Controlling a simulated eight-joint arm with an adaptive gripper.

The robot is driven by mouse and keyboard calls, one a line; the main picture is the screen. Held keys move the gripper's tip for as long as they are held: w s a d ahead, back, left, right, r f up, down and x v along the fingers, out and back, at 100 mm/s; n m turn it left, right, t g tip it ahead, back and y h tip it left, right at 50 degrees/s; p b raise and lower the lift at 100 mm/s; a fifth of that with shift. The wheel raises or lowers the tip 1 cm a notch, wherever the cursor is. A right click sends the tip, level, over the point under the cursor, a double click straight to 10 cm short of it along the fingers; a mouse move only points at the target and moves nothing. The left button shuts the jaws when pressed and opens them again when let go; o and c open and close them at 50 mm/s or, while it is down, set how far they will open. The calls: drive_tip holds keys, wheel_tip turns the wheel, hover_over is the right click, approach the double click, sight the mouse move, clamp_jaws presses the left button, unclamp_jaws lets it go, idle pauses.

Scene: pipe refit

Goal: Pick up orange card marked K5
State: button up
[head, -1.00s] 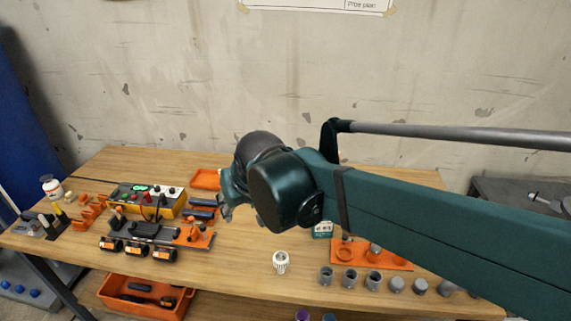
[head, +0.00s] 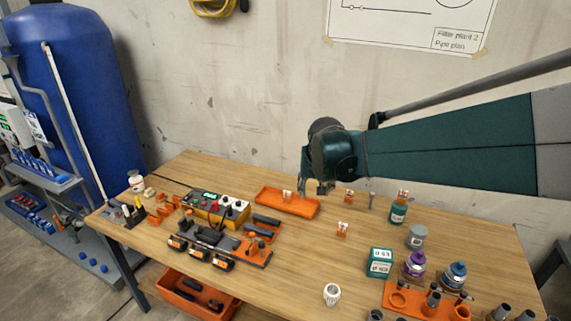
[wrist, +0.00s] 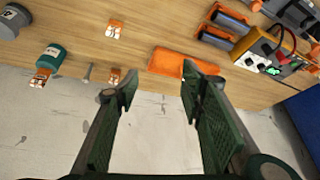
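Several small orange cards with white marks stand or lie at the back of the table; I cannot read K5 on any of them. In the wrist view cards show at the upper left (wrist: 115,29), near the table edge (wrist: 114,75) and by the bottle (wrist: 41,78). My gripper (wrist: 158,86) is open and empty, above the table's back edge.
A yellow control box (head: 220,208) and black tools with orange parts are on the left. A green label box (head: 380,262), a purple-topped jar (head: 414,264), a grey pot (head: 417,237) and a white ribbed cup (head: 332,294) stand on the right. The table's front middle is clear.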

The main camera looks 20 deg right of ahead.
drive_tip(key=w+d+f+m+g+p, duration=0.1)
drive_tip(key=w+d+f+m+p, duration=0.3)
drive_tip(key=w+d, duration=0.8)
drive_tip(key=m+g+h+p, duration=0.1)
drive_tip(key=p, duration=0.1)
hover_over(350, 191)
drive_tip(key=s+a, duration=0.2)
drive_tip(key=a, duration=0.1)
wheel_tip(350, 191, down, 11)
drive_tip(key=shift+w+d, duration=0.15)
drive_tip(key=shift+d, duration=0.05)
drive_tip(key=shift+x, duration=1.35)
drive_tip(key=shift+d, duration=0.1)
drive_tip(key=shift+s+b+x, duration=0.15)
drive_tip(key=shift+b+x, duration=0.15)
drive_tip(key=shift+x, duration=1)
drive_tip(key=shift+s+b+x, duration=0.1)
drive_tip(key=shift+b+x, duration=0.15)
drive_tip(key=shift+x, duration=1)
drive_tip(key=shift+d, duration=0.15)
drive_tip(key=c, duration=0.7)
